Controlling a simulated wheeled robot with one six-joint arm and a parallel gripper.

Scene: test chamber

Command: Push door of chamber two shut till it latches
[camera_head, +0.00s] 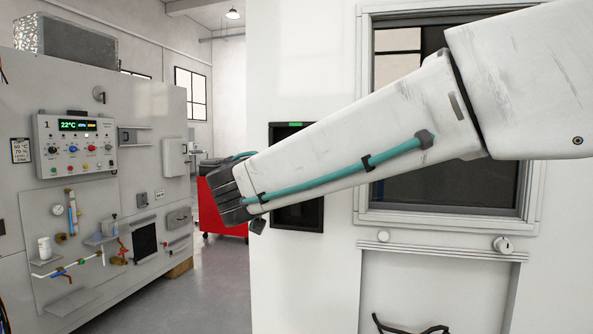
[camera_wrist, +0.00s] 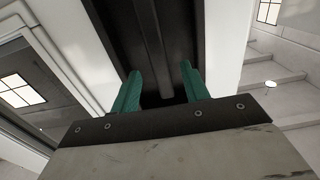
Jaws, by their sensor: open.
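A large white front (camera_head: 300,285) with a framed dark window (camera_head: 440,190) fills the right of the head view. It carries no readable number, so I cannot tell whether it is chamber two, or whether its door is open or shut. A black recessed panel (camera_head: 297,215) with a green light is set left of the window. My arm crosses in front of both, its dark wrist end left of the panel. In the wrist view my gripper (camera_wrist: 160,80) is open, its two teal fingers apart with nothing between them. A dark upright strip (camera_wrist: 150,35) lies beyond them; contact cannot be told.
A grey-white wall unit (camera_head: 120,150) at left bears a control box (camera_head: 76,143) marked 1, gauges and pipes. A red cabinet (camera_head: 215,215) stands further back. The grey floor (camera_head: 205,285) between unit and white front is clear.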

